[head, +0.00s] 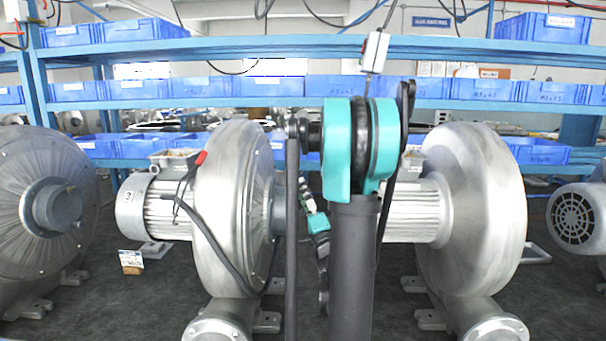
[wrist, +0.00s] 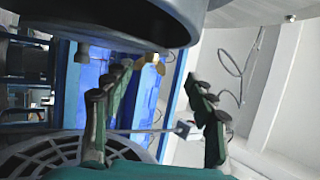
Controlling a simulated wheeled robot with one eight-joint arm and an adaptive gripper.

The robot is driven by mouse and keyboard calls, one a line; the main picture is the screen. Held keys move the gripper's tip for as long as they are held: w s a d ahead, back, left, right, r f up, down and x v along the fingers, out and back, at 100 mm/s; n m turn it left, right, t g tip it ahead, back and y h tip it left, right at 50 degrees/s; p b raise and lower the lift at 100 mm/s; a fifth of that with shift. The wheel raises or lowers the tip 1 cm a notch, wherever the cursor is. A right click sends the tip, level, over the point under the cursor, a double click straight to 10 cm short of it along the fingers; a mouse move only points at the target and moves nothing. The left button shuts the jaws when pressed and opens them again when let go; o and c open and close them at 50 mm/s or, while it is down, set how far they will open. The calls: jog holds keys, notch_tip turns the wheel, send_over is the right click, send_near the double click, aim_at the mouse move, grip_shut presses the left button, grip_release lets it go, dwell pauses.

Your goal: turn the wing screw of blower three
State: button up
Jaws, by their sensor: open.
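Blower three is the silver blower (head: 222,210) left of centre in the head view, with a "3" on its motor. In the wrist view a dark round housing (wrist: 130,22) fills the top; I cannot tell which blower it belongs to. A brass wing screw (wrist: 151,58) hangs from its lower edge. My gripper (wrist: 160,78) is open and empty, its fingers on either side below the screw, apart from it as far as I can tell. In the head view my gripper (head: 310,205) is mostly hidden behind my arm, right of blower three.
More blowers stand at the far left (head: 40,200), right (head: 475,215) and far right (head: 577,218). A black cable (head: 215,240) crosses blower three. Blue bins (head: 140,29) fill the shelves behind.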

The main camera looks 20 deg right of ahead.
jog(key=o, duration=0.5)
notch_tip(320, 180, up, 6)
jog(key=shift+f, duration=0.15)
jog(key=shift+o, duration=0.2)
jog(key=shift+w+r, duration=0.4)
jog(key=shift+r, duration=0.5)
jog(key=shift+c, duration=0.2)
jog(key=shift+s+r, duration=0.5)
jog(key=shift+s, duration=0.2)
jog(key=c, duration=0.5)
jog(key=shift+w+f, duration=0.1)
jog(key=shift+w, duration=0.15)
jog(key=shift+c, duration=0.2)
